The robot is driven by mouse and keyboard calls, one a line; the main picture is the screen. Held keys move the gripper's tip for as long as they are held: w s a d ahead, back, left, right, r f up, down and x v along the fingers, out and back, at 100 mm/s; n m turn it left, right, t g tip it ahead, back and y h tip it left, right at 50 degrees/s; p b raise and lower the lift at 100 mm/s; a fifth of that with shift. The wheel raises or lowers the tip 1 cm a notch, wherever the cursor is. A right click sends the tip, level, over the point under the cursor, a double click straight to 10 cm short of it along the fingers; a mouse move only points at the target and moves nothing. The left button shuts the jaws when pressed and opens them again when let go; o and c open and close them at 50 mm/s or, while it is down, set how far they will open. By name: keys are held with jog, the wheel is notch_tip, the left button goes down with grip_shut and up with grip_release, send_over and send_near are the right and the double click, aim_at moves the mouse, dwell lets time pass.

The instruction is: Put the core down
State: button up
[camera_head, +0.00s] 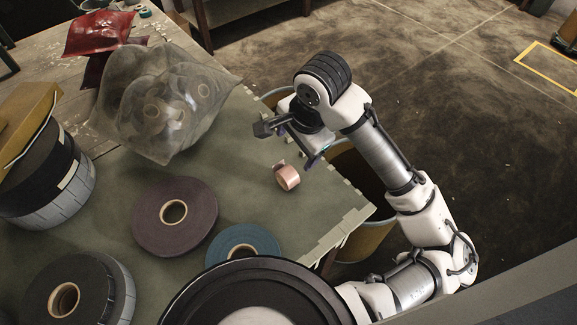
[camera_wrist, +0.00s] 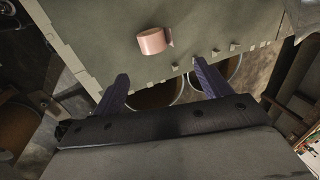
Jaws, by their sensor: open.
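A small pinkish core (camera_head: 288,177) lies on the green mat near the right edge of the table (camera_head: 245,165). In the wrist view the core (camera_wrist: 152,41) sits beyond the fingertips, on the mat. My gripper (camera_head: 291,146) is above the table's edge, just up from the core in the head view. In the wrist view my gripper (camera_wrist: 160,75) shows its two dark fingers spread wide apart with nothing between them. The core is apart from both fingers.
A purple tape roll (camera_head: 150,219) and a blue roll (camera_head: 245,240) lie left of and below the core. A clear bag of rolls (camera_head: 158,100) stands at the back. Round bins (camera_head: 360,238) stand on the floor beside the table edge.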

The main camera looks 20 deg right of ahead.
jog(key=x, duration=0.5)
jog(key=s+b+x, duration=0.1)
jog(key=x, duration=0.2)
jog(key=shift+f, duration=0.2)
jog(key=shift+d+x, duration=0.1)
jog(key=shift+x, duration=1.25)
jog(key=shift+d+x, duration=0.15)
jog(key=shift+x, duration=1.25)
jog(key=shift+c, duration=0.3)
jog(key=c, duration=1.1)
jog(key=shift+o, duration=0.2)
jog(key=shift+r, duration=0.1)
notch_tip(320, 180, up, 19)
jog(key=p, duration=0.2)
jog(key=b, duration=0.5)
send_over(290, 171)
notch_tip(290, 171, down, 4)
jog(key=shift+a+f, duration=0.1)
jog(key=shift+f, duration=0.05)
